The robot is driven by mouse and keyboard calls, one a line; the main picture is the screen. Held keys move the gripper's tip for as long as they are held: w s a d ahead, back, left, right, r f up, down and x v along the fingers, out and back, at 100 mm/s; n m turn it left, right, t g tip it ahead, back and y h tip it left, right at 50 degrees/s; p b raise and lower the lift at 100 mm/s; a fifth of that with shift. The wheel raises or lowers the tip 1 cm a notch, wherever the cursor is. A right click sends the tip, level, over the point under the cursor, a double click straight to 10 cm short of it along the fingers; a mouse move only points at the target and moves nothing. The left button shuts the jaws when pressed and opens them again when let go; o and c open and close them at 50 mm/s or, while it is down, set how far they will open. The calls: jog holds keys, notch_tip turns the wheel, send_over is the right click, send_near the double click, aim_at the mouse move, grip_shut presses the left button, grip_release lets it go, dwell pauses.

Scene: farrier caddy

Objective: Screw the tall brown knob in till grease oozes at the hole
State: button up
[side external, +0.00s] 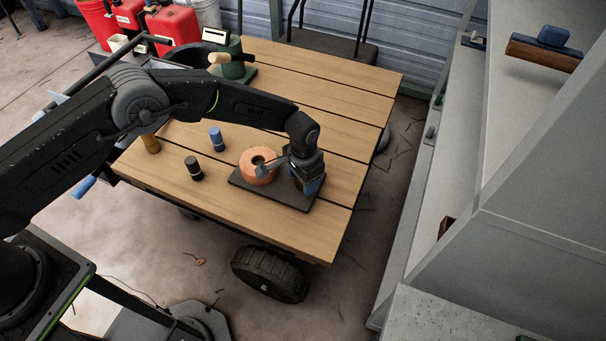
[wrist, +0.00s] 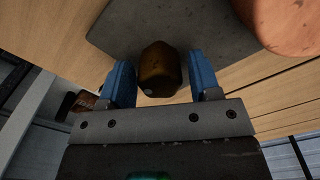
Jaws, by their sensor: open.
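The tall brown knob (wrist: 160,68) stands between the two blue fingers of my gripper (wrist: 158,62) in the wrist view, with a visible gap on each side. My gripper is open around it. In the side view my gripper (side external: 309,186) points down over the right end of a dark grey plate (side external: 240,184) and mostly hides the knob. A copper-coloured ring-shaped part (side external: 255,172) with a dark central opening sits on the plate to the left; its edge also shows in the wrist view (wrist: 285,22). I see no grease in either view.
A black-topped cylinder (side external: 194,169), a blue-topped one (side external: 217,140) and a yellow-brown one (side external: 151,144) stand on the plank cart top (side external: 330,95). A green object (side external: 231,62) stands at its back left. A grey stepped structure (side external: 470,180) rises right of the cart.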

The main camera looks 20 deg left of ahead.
dwell(0.3)
jog(key=m, duration=0.5)
jog(key=shift+m, duration=0.3)
jog(key=c, duration=0.9)
jog(key=m, duration=0.2)
jog(key=shift+m, duration=0.3)
